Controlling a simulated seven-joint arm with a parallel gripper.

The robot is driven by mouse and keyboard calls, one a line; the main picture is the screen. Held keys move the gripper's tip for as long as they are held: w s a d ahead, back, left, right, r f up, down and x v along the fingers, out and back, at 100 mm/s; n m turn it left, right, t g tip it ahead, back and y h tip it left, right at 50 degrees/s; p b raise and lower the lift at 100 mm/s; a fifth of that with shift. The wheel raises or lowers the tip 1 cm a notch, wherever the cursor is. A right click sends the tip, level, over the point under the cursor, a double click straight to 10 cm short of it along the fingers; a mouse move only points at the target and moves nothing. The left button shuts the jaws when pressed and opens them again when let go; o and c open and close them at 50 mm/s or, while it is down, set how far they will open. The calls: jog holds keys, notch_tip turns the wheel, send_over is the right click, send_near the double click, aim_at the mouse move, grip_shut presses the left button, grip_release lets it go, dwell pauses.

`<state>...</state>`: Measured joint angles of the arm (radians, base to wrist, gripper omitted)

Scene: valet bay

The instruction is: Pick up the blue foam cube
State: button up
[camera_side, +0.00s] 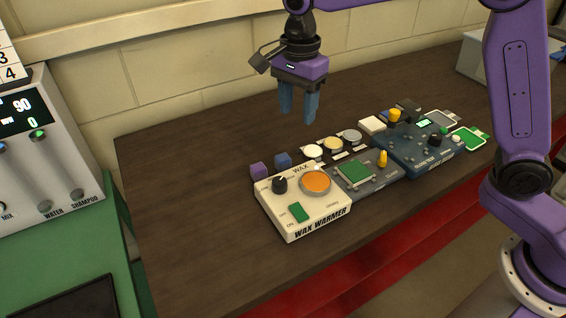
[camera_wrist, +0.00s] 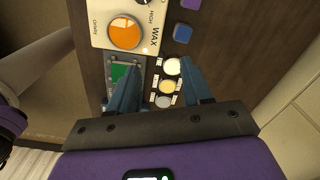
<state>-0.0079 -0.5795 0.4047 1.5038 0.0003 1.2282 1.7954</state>
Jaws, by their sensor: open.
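The blue foam cube (camera_side: 283,160) sits on the dark bench just behind the wax warmer, to the right of a purple cube (camera_side: 259,170). In the wrist view the blue cube (camera_wrist: 182,33) lies beyond the fingertips and to the right, with the purple cube (camera_wrist: 190,4) cut by the top edge. My gripper (camera_side: 298,118) is open and empty, held above the bench behind the row of devices. In the wrist view my gripper (camera_wrist: 160,66) has its two blue fingers apart over the round discs.
The wax warmer (camera_side: 322,212) stands in front of the cubes. Several round discs (camera_side: 333,144) and a blue device (camera_side: 415,150) lie to the right. A control panel (camera_side: 45,150) stands at the left. The bench (camera_side: 190,150) is clear behind and left of the cubes.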

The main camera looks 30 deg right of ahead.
aim_at(283, 157)
jog(key=w+f+m, duration=0.1)
jog(key=w+m, duration=0.4)
jog(key=f, duration=1.7)
jog(key=shift+a, duration=0.2)
jog(key=c, duration=0.7)
